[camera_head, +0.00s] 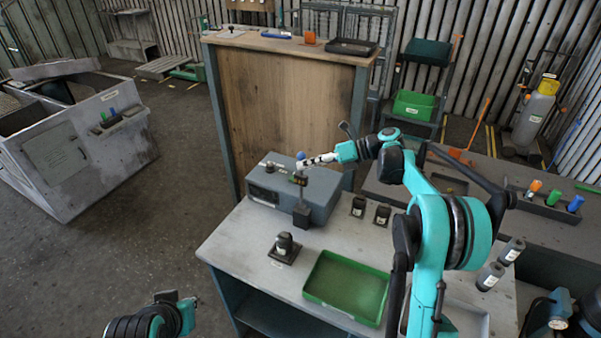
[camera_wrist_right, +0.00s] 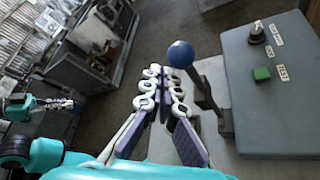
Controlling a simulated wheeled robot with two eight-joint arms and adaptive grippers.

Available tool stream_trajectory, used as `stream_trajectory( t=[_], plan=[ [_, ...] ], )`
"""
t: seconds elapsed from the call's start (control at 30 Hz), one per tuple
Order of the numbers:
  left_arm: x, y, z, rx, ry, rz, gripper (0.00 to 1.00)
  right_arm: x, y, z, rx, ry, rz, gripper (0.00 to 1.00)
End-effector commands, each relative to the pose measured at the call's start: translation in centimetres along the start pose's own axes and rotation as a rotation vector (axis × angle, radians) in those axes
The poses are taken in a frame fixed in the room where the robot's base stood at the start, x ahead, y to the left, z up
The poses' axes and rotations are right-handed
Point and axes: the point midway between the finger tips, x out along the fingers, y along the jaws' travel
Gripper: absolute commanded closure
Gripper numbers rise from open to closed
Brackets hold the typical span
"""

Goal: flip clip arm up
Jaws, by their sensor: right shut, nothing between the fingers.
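The clip arm is a dark lever with a blue ball knob (camera_wrist_right: 181,54); it stands roughly upright on a bracket at the side of the grey housing box (camera_head: 325,194). The blue knob also shows in the head view (camera_head: 300,155). My right gripper (camera_head: 303,163) is shut and empty close to the knob. In the right wrist view its fingertips (camera_wrist_right: 166,75) are just beside and below the knob; I cannot tell whether they touch it. My left gripper (camera_head: 190,302) is low at the front left, away from the box, its fingers small and unclear.
A green tray (camera_head: 345,288) and a dark block on a plate (camera_head: 285,248) lie on the table in front of the box. Two small dark blocks (camera_head: 370,211) stand to its right. A tall wooden panel (camera_head: 285,110) rises behind.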

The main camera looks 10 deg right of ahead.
Motion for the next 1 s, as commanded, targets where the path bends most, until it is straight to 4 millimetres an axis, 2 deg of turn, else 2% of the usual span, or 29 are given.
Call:
stream_trajectory(
  t=[0.43,0.83,1.0],
  plan=[
    [-0.4,0.0,-0.2,0.000,0.000,0.000,1.00,-0.8,-1.4,1.5,0.000,-0.009,-0.003,1.00],
    [-0.4,0.0,-0.3,0.000,0.000,0.000,1.00,-1.0,-1.3,1.6,0.000,-0.012,-0.003,1.00],
    [-0.1,0.0,-0.1,0.000,0.000,0.000,1.00,-0.5,-1.1,0.9,-0.001,-0.005,-0.002,1.00]
  ],
)
